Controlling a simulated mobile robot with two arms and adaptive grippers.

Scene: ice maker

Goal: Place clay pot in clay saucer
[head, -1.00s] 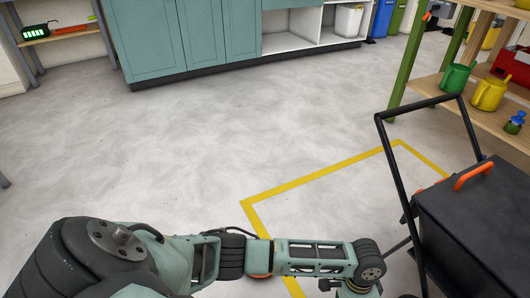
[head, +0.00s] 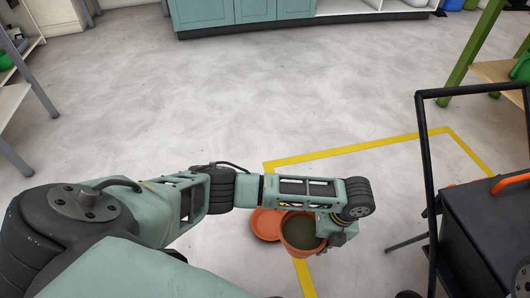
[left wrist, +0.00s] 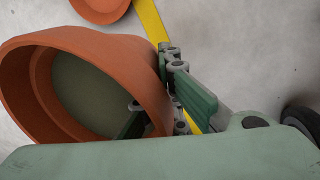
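The clay pot (head: 297,247) is terracotta with a dark interior. It hangs at my left gripper (left wrist: 160,95), mouth toward the head camera and tilted in the left wrist view (left wrist: 110,55). One finger is inside the pot and the other outside, pinching its wall at the rim. The clay saucer (head: 264,226) is a shallow orange dish to the left of the pot, apparently on the floor. The arm and pot cover part of it. Its edge shows at the top of the left wrist view (left wrist: 100,8). My right gripper is not in view.
A yellow floor line (head: 360,147) runs around the work area and passes beneath the pot. A black cart (head: 490,225) with a tall handle frame stands close on the right. Shelves stand at both sides and teal cabinets (head: 240,12) at the back. The middle floor is clear.

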